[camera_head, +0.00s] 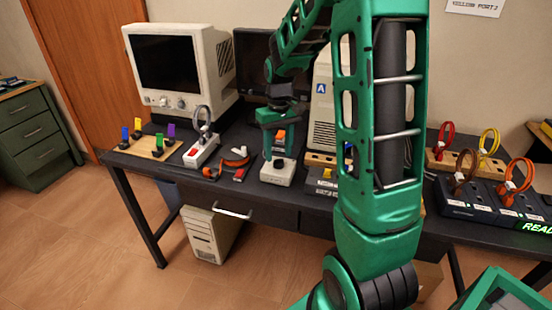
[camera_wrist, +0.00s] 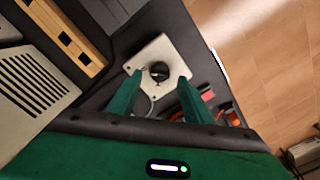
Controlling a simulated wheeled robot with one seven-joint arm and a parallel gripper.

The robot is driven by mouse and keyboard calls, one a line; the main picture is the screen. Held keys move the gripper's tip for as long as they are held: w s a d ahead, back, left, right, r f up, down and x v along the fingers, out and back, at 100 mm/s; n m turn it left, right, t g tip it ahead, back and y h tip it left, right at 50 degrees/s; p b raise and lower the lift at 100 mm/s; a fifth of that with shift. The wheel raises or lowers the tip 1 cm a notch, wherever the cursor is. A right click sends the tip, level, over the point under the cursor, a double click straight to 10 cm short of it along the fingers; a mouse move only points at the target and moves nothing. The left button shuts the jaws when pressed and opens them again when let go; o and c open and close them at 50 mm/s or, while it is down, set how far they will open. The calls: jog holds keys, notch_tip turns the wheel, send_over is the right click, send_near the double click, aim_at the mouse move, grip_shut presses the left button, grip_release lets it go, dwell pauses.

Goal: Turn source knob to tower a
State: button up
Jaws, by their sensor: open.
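The source knob (camera_wrist: 159,72) is a small dark round knob on top of a cream box (camera_wrist: 146,53). In the head view the box (camera_head: 277,176) sits near the table's front edge, and the knob shows small and dark under my gripper. My gripper (camera_head: 279,157) points down just above it. In the wrist view the two green fingers of my gripper (camera_wrist: 160,82) are apart, with the knob between or just beyond their tips; I cannot tell if they touch it. The beige tower (camera_head: 322,110) marked with a blue "A" stands behind, partly hidden by my arm.
A cream monitor (camera_head: 181,68) and a dark screen (camera_head: 258,62) stand at the back. A white switch box (camera_head: 201,150) and an orange cable (camera_head: 237,160) lie left of the knob box. A wooden board with coloured pieces (camera_head: 152,146) is at far left.

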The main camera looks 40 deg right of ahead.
aim_at(279, 163)
jog(key=shift+f, duration=1.5)
jog(key=c, duration=1.1)
jog(key=shift+o, duration=0.2)
